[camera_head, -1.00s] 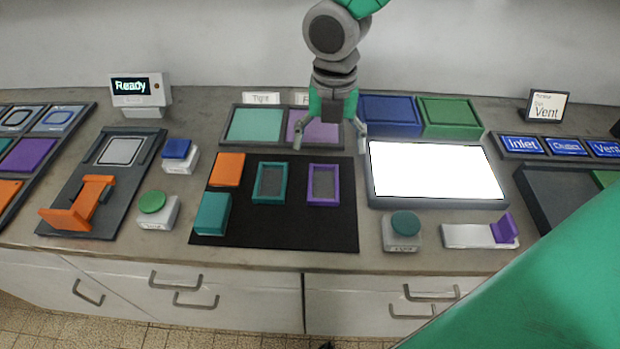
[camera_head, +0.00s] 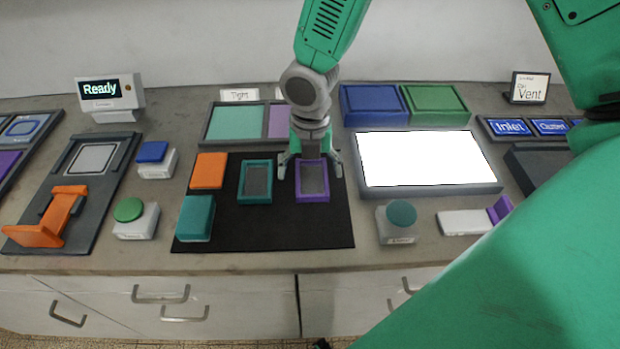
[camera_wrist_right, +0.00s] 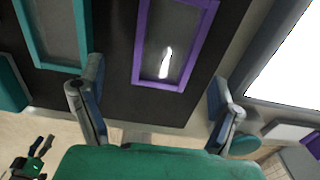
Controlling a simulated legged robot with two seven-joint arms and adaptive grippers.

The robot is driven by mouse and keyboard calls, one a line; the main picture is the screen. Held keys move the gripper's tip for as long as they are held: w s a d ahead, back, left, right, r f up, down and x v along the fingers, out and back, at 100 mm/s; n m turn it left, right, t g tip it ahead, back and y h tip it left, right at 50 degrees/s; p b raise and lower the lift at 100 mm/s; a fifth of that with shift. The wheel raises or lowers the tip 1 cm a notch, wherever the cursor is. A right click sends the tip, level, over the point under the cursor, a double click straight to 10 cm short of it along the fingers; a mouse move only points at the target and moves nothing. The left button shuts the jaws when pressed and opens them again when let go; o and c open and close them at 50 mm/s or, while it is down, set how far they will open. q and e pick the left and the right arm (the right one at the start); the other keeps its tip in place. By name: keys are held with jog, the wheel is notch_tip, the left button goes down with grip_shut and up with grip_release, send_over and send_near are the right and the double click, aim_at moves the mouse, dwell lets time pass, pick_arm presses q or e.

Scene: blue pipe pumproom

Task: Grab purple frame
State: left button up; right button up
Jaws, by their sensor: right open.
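The purple frame (camera_head: 312,181) lies flat on the black mat (camera_head: 262,229), to the right of the teal frame (camera_head: 255,182). My right gripper (camera_head: 310,168) is open at the far end of the purple frame, with one finger to each side of it in the head view. In the right wrist view the purple frame (camera_wrist_right: 172,45) shows ahead of and between the open fingers (camera_wrist_right: 155,105); the fingers are apart from it. Whether they are at its height I cannot tell.
An orange block (camera_head: 208,171) and a teal block (camera_head: 195,217) are on the mat's left side. A tray (camera_head: 208,140) stands behind the mat. A bright white panel (camera_head: 415,158) is to the right. A teal-topped button (camera_head: 401,214) stands at the front right.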

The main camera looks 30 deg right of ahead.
aim_at(311, 181)
notch_tip(311, 181, down, 3)
jog(key=shift+d+f, duration=0.15)
jog(key=shift+f, duration=0.2)
jog(key=shift+d+f, duration=0.1)
jog(key=shift+d, duration=0.1)
jog(key=c, duration=1.2)
jog(key=shift+a, duration=0.15)
jog(key=shift+c, duration=0.3)
